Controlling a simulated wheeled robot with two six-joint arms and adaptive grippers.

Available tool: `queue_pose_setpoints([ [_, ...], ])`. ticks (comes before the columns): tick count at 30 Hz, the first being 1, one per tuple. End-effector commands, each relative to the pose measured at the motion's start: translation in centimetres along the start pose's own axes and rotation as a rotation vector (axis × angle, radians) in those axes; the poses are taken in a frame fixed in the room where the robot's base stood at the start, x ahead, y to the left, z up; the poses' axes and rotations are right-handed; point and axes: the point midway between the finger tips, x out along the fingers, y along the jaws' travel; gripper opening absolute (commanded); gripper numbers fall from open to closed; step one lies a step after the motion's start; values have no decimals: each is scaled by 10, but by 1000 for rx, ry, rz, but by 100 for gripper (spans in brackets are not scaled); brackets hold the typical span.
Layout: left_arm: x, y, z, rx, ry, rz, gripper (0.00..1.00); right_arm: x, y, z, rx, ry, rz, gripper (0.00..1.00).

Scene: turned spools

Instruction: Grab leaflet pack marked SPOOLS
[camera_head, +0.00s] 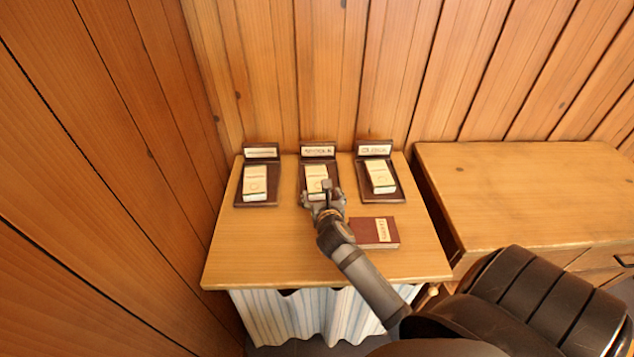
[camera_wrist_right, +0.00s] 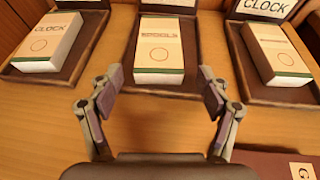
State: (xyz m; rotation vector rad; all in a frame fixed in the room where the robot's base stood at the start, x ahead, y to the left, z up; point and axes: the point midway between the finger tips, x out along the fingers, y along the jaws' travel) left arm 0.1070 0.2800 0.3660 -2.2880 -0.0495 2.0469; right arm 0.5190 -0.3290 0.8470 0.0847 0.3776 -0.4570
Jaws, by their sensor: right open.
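A cream leaflet pack with a green lower edge (camera_wrist_right: 160,52) lies on the middle dark brown stand. Its print looks like SPOOLS in the wrist view. In the head view this pack (camera_head: 316,178) is partly covered by my right gripper (camera_head: 322,198). My right gripper (camera_wrist_right: 160,84) is open and empty, its two fingers apart at the near end of the middle pack. I cannot tell whether a finger touches it. The middle stand (camera_head: 318,156) has an upright label that is hard to read. My left gripper is not in view.
A similar pack (camera_wrist_right: 47,42) marked CLOCK lies on the left stand. Another pack (camera_wrist_right: 277,52) lies on the right stand, whose label reads CLOCK. A dark red booklet (camera_head: 374,232) lies at the table's right front. The table's left front (camera_head: 255,250) is clear. A wooden cabinet (camera_head: 530,190) stands right.

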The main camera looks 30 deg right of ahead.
Motion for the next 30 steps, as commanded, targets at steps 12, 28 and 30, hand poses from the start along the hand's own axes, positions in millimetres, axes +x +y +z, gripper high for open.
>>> queue_pose_setpoints([
  [12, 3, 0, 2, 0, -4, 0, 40, 41, 0, 1, 3, 0, -1, 77],
  [28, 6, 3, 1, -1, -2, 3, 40, 88, 1, 1, 4, 2, 0, 77],
  [30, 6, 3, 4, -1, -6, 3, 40, 88, 1, 1, 4, 2, 0, 71],
])
